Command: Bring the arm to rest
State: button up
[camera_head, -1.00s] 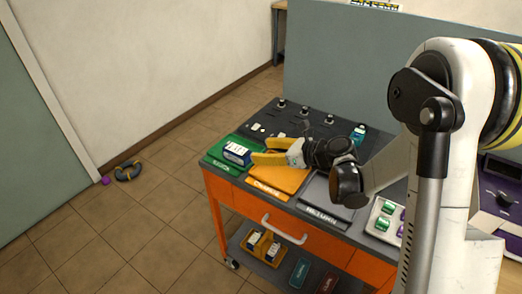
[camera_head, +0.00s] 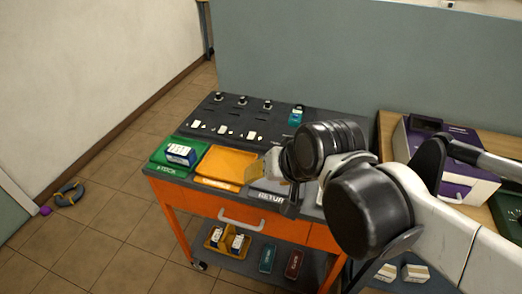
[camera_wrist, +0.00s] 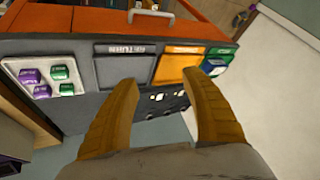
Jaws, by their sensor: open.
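My arm reaches in from the right in the head view, bent at a large dark joint. My gripper (camera_head: 268,168) is partly hidden behind the wrist, above the worktop near the orange tray (camera_head: 225,165) and the grey return tray (camera_head: 268,193). In the wrist view my gripper (camera_wrist: 163,84) shows two yellow fingers spread well apart with nothing between them. Beyond them lie the return tray (camera_wrist: 123,68) and the orange tray (camera_wrist: 180,68), both looking empty.
The green tray (camera_head: 160,167) holds a blue-white battery block (camera_head: 181,154). A white tray (camera_wrist: 40,90) holds purple and green blocks. A purple-white device (camera_head: 455,185) stands on the right bench. A grey partition (camera_head: 290,60) rises behind.

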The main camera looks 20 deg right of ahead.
jog(key=s+d+n, duration=0.1)
jog(key=s+d+n+h, duration=0.1)
jog(key=s+n, duration=0.1)
jog(key=shift+s+d+f, duration=0.1)
jog(key=shift+s+f, duration=0.05)
jog(key=shift+f, duration=0.05)
dwell(1.1)
